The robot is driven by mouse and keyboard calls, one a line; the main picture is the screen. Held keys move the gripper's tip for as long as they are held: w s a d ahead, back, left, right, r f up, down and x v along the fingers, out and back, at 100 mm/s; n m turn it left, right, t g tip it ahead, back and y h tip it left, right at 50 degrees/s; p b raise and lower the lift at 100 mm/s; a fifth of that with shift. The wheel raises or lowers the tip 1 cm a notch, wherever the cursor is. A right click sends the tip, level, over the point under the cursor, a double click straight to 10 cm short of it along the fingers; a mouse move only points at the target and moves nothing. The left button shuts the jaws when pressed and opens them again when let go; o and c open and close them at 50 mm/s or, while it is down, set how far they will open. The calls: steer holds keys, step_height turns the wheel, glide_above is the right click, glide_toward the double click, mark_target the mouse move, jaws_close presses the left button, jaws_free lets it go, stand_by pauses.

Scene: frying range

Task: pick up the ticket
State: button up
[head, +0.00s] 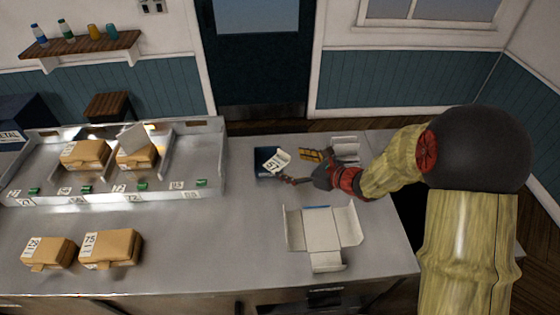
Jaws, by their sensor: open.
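The ticket (278,157), a white slip marked with what looks like 57, rests tilted in or on a small dark blue holder (262,177) on the metal counter. My gripper (288,180) reaches in from the right, low over the counter, with its fingertips close to the ticket's lower edge. The fingers are small and dark here, and I cannot tell whether they touch the ticket. The gripper is open.
An open white carton (322,240) lies in front of my gripper. A yellow-brown item (311,155) and pale folded pieces (345,148) lie behind it. Brown boxes (110,247) sit at left, more in a divided metal rack (205,165). The counter's middle is clear.

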mark_target(282, 166)
steer(key=b+x, duration=0.1)
steer(key=x, duration=0.4)
steer(key=shift+w+a+f, duration=0.1)
steer(key=shift+w+f, duration=0.05)
steer(key=shift+w, duration=0.05)
steer(key=c, duration=0.4)
jaws_close()
stand_by(0.7)
